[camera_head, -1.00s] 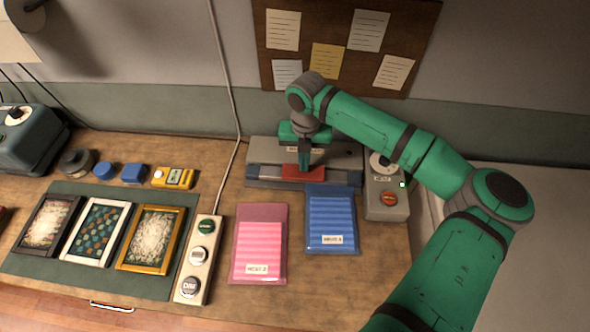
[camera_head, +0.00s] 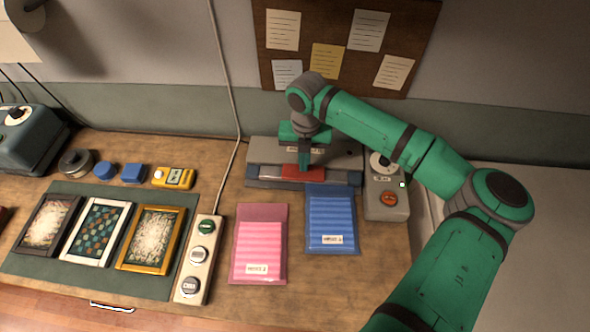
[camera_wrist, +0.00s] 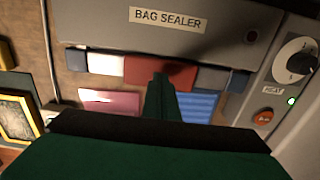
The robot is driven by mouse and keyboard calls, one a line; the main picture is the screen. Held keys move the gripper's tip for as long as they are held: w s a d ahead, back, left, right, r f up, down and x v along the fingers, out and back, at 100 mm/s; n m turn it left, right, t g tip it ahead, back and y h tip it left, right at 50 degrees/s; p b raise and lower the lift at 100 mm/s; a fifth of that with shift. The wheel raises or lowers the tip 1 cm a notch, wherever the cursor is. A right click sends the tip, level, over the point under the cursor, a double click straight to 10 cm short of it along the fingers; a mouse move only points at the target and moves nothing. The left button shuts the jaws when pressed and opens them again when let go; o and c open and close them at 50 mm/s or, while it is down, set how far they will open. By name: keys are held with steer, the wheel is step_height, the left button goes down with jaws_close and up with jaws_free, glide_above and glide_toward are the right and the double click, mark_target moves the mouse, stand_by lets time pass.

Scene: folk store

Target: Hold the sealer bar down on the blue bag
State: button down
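The grey bag sealer (camera_head: 263,151) stands at the back of the bench, labelled in the wrist view (camera_wrist: 210,42). Its bar runs along the front, with a red middle part (camera_head: 290,172), also in the wrist view (camera_wrist: 140,72). The blue bag (camera_head: 331,222) lies flat in front, its upper end against the bar's right half; in the wrist view it shows (camera_wrist: 200,103) just below the bar. My gripper (camera_head: 304,166) points down with its fingers together, tips at the red part. It holds nothing visible. Whether the bar is pressed fully down is hard to tell.
A pink bag (camera_head: 260,250) lies left of the blue one. The sealer's control box (camera_head: 386,205) has a dial, a red button and a lit green lamp. A button strip (camera_head: 190,270) and framed pictures (camera_head: 148,240) lie further left.

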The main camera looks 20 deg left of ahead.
steer(key=shift+f, duration=1.65)
steer(key=shift+s+f, duration=0.1)
steer(key=shift+f, duration=0.2)
stand_by(3.4)
steer(key=shift+r, duration=4.6)
